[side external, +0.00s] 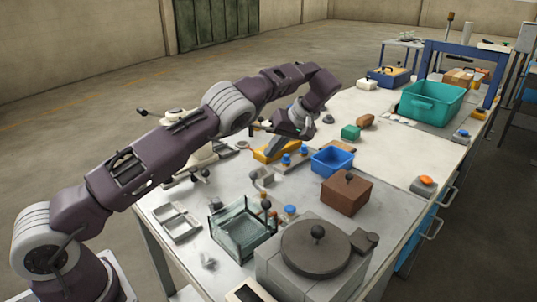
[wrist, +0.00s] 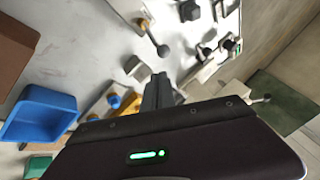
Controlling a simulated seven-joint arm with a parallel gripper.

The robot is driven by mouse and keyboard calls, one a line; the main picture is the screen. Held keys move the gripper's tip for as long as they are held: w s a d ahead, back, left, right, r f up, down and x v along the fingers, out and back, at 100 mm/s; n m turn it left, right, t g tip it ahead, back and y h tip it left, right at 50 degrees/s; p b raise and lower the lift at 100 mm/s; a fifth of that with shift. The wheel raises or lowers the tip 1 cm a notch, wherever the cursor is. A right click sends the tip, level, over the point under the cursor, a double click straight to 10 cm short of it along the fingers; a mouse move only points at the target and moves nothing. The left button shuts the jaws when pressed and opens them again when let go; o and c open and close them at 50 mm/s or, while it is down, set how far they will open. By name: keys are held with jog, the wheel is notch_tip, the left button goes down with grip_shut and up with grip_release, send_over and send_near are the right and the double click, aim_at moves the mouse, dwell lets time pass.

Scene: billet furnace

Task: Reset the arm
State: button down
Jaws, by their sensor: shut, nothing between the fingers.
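My gripper (side external: 270,151) hangs from my bent arm over the far middle of the near bench, above the yellow tray (side external: 262,155). Its fingers point down and to the left in the side external view. In the wrist view the fingers (wrist: 158,84) are together, with nothing between them. The gap between the fingertips and the tray is hard to judge.
Near my gripper are a blue bin (side external: 332,160), a brown lidded box (side external: 346,191) and blue-topped knobs (side external: 287,159). A glass tank (side external: 243,229) and a round-lidded grey furnace (side external: 316,247) stand nearer. A teal crate (side external: 432,103) stands farther back.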

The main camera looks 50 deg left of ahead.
jog(key=s+d+r+m+t+h, duration=0.2)
jog(key=s+r+m+h, duration=0.1)
jog(key=s+r, duration=0.55)
jog(key=s+d+r+m+t+h, duration=0.2)
jog(key=s+r, duration=0.5)
jog(key=r, duration=0.2)
jog(key=s+d+f+m+t, duration=0.1)
jog(key=s+d+m, duration=0.1)
jog(key=s, duration=0.5)
jog(key=s+d+f+m+t+h, duration=0.1)
jog(key=s+d+f+m, duration=0.1)
jog(key=s, duration=0.5)
jog(key=s+d+f+m+t, duration=0.1)
jog(key=s+d+f+m, duration=0.1)
jog(key=s, duration=0.6)
jog(key=shift+d+m+t, duration=0.4)
jog(key=shift+d+m, duration=0.35)
jog(key=shift+m, duration=0.05)
